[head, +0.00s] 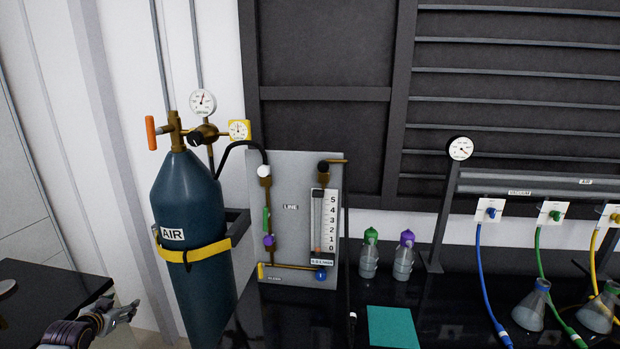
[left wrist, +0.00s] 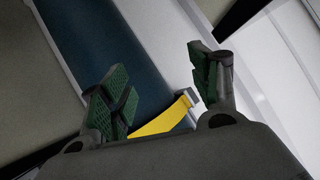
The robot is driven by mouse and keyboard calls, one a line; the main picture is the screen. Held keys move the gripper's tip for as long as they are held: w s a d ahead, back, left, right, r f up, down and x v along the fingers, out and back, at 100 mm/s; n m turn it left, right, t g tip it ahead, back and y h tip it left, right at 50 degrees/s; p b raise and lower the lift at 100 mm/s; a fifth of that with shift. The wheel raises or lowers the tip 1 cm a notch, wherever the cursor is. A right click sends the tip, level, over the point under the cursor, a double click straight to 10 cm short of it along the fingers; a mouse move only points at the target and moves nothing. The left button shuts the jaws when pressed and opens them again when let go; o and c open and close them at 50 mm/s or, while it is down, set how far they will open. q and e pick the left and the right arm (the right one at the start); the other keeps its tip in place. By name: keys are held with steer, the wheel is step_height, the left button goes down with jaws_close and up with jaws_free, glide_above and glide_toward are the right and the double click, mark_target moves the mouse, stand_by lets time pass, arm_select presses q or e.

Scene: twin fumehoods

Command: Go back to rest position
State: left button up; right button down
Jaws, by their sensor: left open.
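My left gripper (head: 124,312) is low at the left in the head view, in front of and left of the blue AIR cylinder (head: 188,205). In the left wrist view its two green-padded fingers (left wrist: 160,88) are spread apart with nothing between them. Behind them that view shows the blue cylinder (left wrist: 105,45) and its yellow strap (left wrist: 160,122). The gripper appears apart from the cylinder. My right gripper is in neither view.
A black table (head: 45,285) is at the far left. Right of the cylinder stand a flow panel (head: 290,215), two capped bottles (head: 369,258), a teal mat (head: 392,326), hoses and flasks (head: 532,308) on a black bench.

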arm_select(q)
steer(key=s+d+f+g, duration=0.25)
steer(key=s+f, duration=0.35)
steer(key=f, duration=0.7)
steer(key=s+d+f+g+h, duration=0.1)
steer(key=s+d+f, duration=0.4)
steer(key=f, duration=0.7)
steer(key=s+d+f+g, duration=0.2)
steer(key=s+f, duration=0.5)
steer(key=f, duration=0.6)
steer(key=s+d+f+g, duration=0.1)
steer(key=s+d+f, duration=0.5)
steer(key=s, duration=0.5)
steer(key=s+d+f+m+g+h, duration=0.1)
steer(key=s+d+f+g, duration=0.1)
steer(key=s+d+f, duration=0.5)
steer(key=s+d+f+g+h, duration=0.1)
steer(key=s+d+f+g, duration=0.1)
steer(key=s+d+f, duration=0.5)
steer(key=s+d, duration=0.4)
steer(key=s, duration=0.5)
steer(key=shift+d+f+m, duration=0.25)
steer(key=shift+d+m, duration=0.05)
steer(key=shift+d, duration=0.1)
steer(key=shift+w, duration=0.15)
